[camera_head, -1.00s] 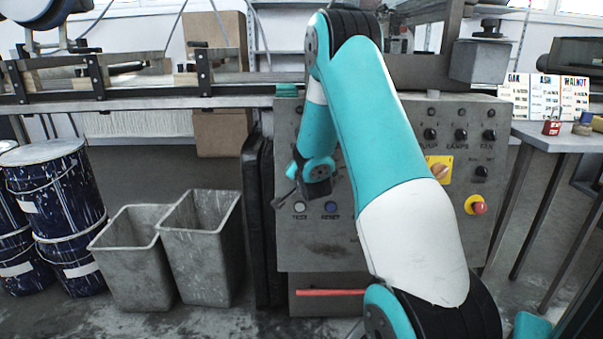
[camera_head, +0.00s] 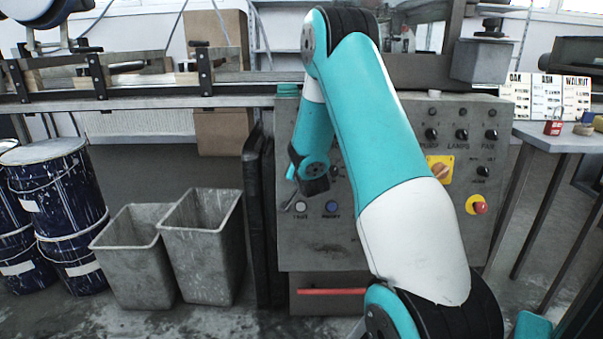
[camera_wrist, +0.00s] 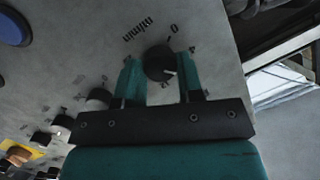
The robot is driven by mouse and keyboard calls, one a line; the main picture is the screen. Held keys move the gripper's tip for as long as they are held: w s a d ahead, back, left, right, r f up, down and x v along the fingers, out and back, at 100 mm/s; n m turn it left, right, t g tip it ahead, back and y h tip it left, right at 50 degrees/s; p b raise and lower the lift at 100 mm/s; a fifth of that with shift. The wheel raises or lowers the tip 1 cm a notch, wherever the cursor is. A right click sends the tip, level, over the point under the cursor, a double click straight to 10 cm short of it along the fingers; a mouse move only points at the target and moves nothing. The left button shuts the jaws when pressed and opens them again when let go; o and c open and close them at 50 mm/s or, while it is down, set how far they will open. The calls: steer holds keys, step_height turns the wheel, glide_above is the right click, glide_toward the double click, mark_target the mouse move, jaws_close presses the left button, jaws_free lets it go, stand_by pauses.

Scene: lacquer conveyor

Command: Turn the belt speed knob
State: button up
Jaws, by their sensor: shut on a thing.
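The belt speed knob (camera_wrist: 160,62) is a small round black knob on the grey control panel (camera_wrist: 80,30), in the wrist view. A pale mark on its rim points to the lower right. A printed scale and "m/min" lettering surround it. The two teal fingers of my gripper (camera_wrist: 161,80) stand on either side of the knob and are shut on it. In the head view my gripper (camera_head: 300,192) is at the left part of the panel, and my wrist hides the knob there.
A blue button (camera_head: 332,207) and a pale button (camera_head: 301,206) sit below my gripper. More black knobs, a yellow-plated switch (camera_head: 440,169) and a red stop button (camera_head: 480,208) are to the right. Grey bins (camera_head: 205,240) stand on the floor at left.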

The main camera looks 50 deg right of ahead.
steer(key=n+g, duration=0.1)
steer(key=n, duration=0.2)
steer(key=n+g+h, duration=0.1)
steer(key=n, duration=0.3)
steer(key=shift+w+a+p, duration=0.1)
steer(key=shift+p, duration=0.3)
steer(key=shift+a+n+g+h+p, duration=0.1)
steer(key=shift+n+g+h+p, duration=0.3)
steer(key=shift+n, duration=1.4)
steer(key=shift+n+g+h+p, duration=0.2)
steer(key=shift+n+h, duration=0.4)
steer(key=shift+n, duration=1.2)
steer(key=o, duration=0.9)
